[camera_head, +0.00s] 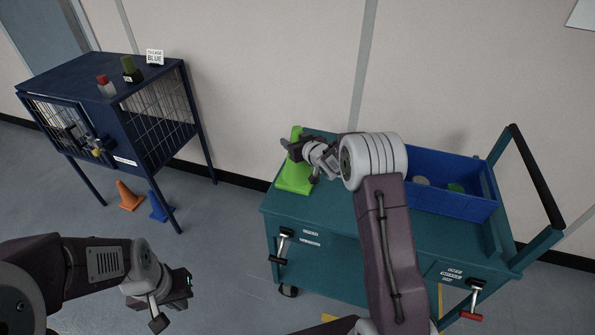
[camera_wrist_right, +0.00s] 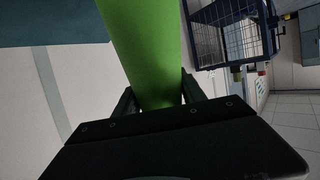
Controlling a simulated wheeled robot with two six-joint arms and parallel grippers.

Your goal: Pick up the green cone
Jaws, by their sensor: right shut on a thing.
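The green cone (camera_head: 294,176) stands upright on the left end of the teal cart top (camera_head: 325,216). My right gripper (camera_head: 294,146) is at the cone's upper part and shut on it. In the right wrist view the cone (camera_wrist_right: 145,45) fills the middle, between the two fingers of my right gripper (camera_wrist_right: 158,97). Whether the cone's base touches the cart top is hard to tell. My left gripper (camera_head: 188,281) hangs low over the floor at the left, away from the cart; its fingers are too small and turned to read.
A blue bin (camera_head: 455,205) with items inside sits on the cart's right part, near the push handle (camera_head: 537,175). A dark blue mesh cage (camera_head: 125,115) stands at the left. An orange cone (camera_head: 129,196) and a blue cone (camera_head: 159,207) stand on the floor by it.

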